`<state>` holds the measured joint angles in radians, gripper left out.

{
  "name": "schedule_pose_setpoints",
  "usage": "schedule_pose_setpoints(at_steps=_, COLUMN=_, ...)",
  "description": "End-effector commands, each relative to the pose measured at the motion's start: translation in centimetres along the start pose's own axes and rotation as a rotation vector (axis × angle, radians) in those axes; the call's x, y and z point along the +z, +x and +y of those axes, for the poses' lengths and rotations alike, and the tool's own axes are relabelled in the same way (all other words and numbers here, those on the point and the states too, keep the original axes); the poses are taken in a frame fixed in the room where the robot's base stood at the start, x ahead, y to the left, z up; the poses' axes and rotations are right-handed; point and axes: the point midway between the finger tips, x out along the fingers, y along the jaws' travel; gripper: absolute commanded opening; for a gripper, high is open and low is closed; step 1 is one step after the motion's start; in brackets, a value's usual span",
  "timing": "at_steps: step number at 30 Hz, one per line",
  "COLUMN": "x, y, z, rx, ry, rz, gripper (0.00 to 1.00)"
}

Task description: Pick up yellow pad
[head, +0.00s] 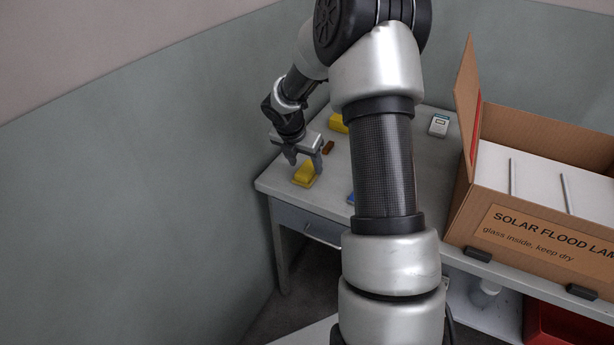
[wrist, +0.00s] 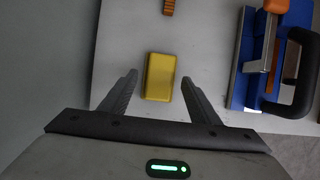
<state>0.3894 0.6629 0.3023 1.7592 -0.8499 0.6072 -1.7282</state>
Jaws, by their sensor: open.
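The yellow pad (wrist: 159,77) is a small block lying on the grey table, between and just ahead of my open fingers in the wrist view. In the head view the yellow pad (head: 305,174) lies near the table's left front corner. My gripper (head: 304,163) is just over it there; it also shows in the wrist view (wrist: 159,88), with a finger on each side and nothing held. I cannot tell the exact height of the fingertips above the table.
A brown-orange piece (head: 328,148) lies behind the pad, and another yellow object (head: 338,123) is farther back. A blue tool with an orange part (wrist: 256,60) is to the right. A cardboard box (head: 530,225) stands on the right, with a small device (head: 438,125) behind. A wall is at left.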

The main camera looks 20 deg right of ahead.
Motion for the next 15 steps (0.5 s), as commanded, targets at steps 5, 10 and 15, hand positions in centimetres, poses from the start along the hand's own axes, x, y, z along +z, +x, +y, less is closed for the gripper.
schedule_pose_setpoints(at_steps=5, x=-0.02, y=1.71, z=-0.02, rx=0.0, ry=0.001, rz=0.0, gripper=0.56)
schedule_pose_setpoints(at_steps=10, x=0.02, y=1.6, z=-0.02, rx=0.001, ry=0.001, rz=0.0, gripper=0.55)
schedule_pose_setpoints(at_steps=15, x=0.0, y=1.59, z=-0.02, rx=0.0, ry=0.001, rz=0.0, gripper=0.26)
